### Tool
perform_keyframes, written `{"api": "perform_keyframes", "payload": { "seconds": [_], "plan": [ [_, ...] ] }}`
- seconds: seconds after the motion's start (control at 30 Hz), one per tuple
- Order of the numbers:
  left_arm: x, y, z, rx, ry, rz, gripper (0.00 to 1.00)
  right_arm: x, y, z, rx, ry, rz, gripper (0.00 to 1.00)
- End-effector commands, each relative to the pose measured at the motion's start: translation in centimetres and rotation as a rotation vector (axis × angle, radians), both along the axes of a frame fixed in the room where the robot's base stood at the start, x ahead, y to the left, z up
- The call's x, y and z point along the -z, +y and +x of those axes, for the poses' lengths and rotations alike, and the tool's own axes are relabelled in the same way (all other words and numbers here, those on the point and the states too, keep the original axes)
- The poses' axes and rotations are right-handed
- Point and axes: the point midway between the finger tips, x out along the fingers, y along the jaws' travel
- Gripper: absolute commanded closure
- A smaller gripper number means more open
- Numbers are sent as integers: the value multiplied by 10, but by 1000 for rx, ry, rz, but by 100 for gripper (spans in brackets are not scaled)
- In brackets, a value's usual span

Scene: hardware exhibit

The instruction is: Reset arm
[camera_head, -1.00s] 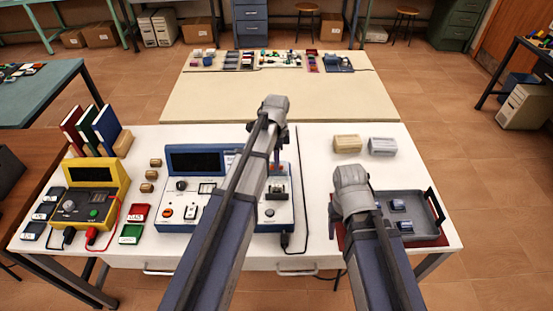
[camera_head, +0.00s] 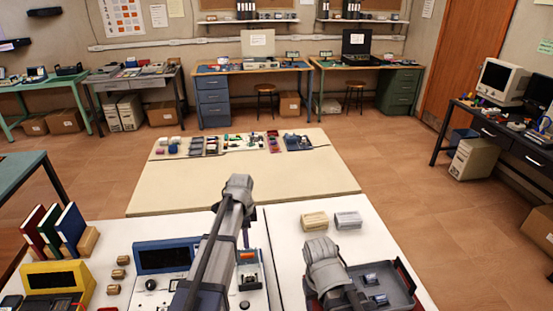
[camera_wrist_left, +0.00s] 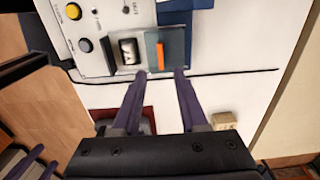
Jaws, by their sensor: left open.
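My left arm reaches over the white table, its wrist (camera_head: 238,185) high beside the blue-and-white test unit (camera_head: 168,257). In the left wrist view my left gripper (camera_wrist_left: 157,74) is open and empty, its two purple fingers apart, pointing toward the unit's orange switch (camera_wrist_left: 160,57). My right wrist (camera_head: 320,250) is over the left part of the grey tray (camera_head: 398,284); its fingers are hidden in the head view. Two purple prongs at the bottom left of the left wrist view appear to be my right gripper (camera_wrist_left: 32,168), partly cut off.
Two small boxes, one beige (camera_head: 314,220) and one grey (camera_head: 348,220), stand behind the tray. Books (camera_head: 52,228) and a yellow meter (camera_head: 58,276) are at left. A cream table (camera_head: 200,190) with parts lies beyond. Open floor is at right.

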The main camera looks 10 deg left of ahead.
Motion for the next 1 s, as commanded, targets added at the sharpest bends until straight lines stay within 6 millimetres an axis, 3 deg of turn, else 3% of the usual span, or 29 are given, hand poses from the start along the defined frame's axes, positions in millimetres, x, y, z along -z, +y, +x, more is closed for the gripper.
{"api": "perform_keyframes", "payload": {
  "seconds": [0.17, 0.4, 0.6, 0.77, 1.0],
  "plan": [
    [1, -31, -38, -128, 7, 14, 57, 1, 0, 0, 0, 0, 0, 40],
    [2, -93, -137, -538, 7, 66, 57, 3, 0, 0, 0, 0, 0, 40],
    [3, -118, -196, -816, -15, 98, 57, 4, 0, 0, 0, 0, 0, 40],
    [3, -125, -216, -928, -27, 111, 57, 4, 0, 0, 0, 0, 0, 40],
    [3, -126, -218, -957, -30, 113, 57, 4, 0, 0, 0, 0, 0, 40]
  ]
}}
